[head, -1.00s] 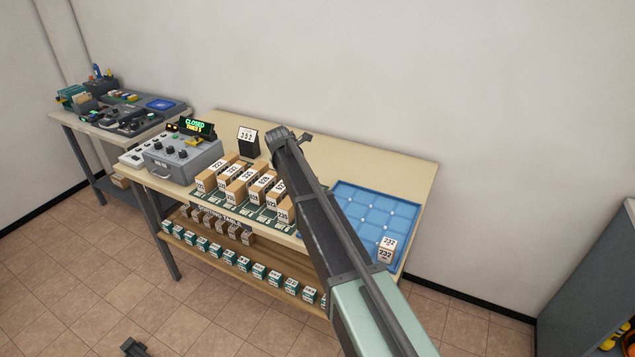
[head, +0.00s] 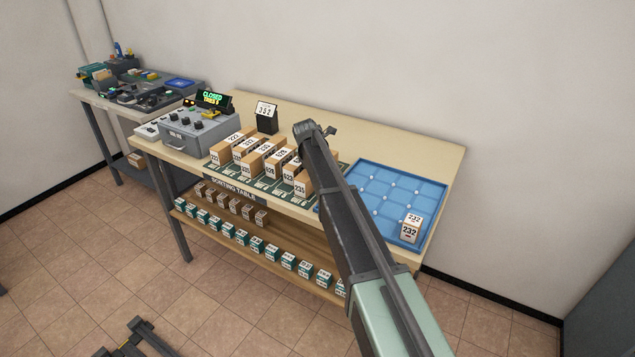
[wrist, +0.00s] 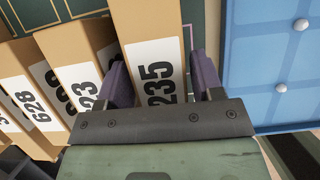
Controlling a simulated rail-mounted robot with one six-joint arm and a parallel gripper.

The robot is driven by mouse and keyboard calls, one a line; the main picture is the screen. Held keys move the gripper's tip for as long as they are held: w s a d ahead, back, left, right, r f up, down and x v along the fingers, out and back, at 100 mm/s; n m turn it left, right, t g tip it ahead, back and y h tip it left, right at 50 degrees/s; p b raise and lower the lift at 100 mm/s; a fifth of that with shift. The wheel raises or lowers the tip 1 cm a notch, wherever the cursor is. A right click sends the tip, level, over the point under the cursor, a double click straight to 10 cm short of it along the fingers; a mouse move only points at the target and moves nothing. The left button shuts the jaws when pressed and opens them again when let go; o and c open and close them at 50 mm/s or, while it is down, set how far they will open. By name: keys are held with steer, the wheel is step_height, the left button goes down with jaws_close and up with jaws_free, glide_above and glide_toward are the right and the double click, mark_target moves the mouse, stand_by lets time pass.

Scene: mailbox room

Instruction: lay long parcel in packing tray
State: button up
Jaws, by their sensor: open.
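Several long tan parcels with white number labels stand in a row on the sorting table. The one marked 235 (head: 301,184) is at the right end of the row, nearest the tray. In the wrist view, parcel 235 (wrist: 148,28) lies between the two purple fingers of my gripper (wrist: 158,64), which are open with a gap visible beside it. I cannot tell whether the left finger touches it. The blue packing tray (head: 385,178) is right of the row and also shows at the right of the wrist view (wrist: 262,62). A parcel marked 232 (head: 411,229) stands in its front right corner.
The parcels marked 623 (wrist: 85,85) and 628 (wrist: 37,90) stand close left of my gripper. A grey control box (head: 200,131) and a black number stand (head: 267,118) are on the table. A lower shelf (head: 270,238) holds small boxes. Most of the tray is clear.

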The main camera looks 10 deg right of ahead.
steer(key=shift+r, duration=0.1)
steer(key=shift+c, duration=0.2)
steer(key=c, duration=1)
steer(key=shift+r, duration=0.1)
step_height(320, 180, up, 20)
steer(key=p, duration=2)
